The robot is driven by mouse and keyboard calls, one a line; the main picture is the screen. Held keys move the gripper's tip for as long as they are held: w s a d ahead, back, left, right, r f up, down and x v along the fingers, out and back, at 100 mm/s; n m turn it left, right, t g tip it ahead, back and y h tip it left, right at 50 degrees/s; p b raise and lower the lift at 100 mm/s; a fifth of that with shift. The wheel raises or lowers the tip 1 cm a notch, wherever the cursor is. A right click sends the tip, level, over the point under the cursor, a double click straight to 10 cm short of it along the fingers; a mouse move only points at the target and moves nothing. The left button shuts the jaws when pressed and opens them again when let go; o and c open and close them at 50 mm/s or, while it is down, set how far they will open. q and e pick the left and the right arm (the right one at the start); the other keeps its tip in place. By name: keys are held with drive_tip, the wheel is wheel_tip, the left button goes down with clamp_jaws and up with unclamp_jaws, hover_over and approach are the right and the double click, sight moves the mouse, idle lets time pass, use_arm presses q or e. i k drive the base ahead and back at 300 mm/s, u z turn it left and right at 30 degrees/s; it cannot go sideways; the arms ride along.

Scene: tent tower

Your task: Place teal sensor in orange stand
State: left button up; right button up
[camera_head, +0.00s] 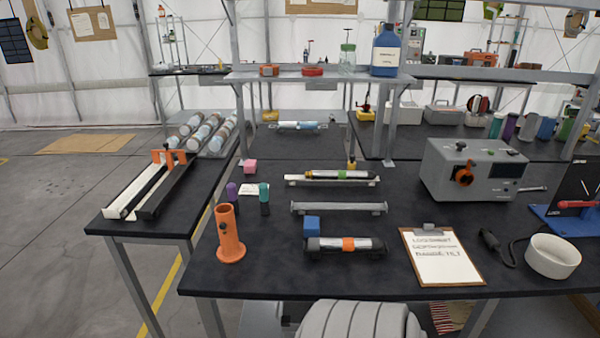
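The teal sensor (264,191) is a small upright cylinder with a teal upper part and a dark lower part. It stands on the black table, to the right of a similar purple-topped cylinder (232,193). The orange stand (230,238) is an upright orange tube on a round flange base near the table's front left. The teal sensor is behind and to the right of it, apart from it. The inside of the tube is mostly hidden. Neither of my grippers shows in the head view.

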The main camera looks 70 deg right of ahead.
sight(227, 227)
drive_tip(key=z, duration=2.45)
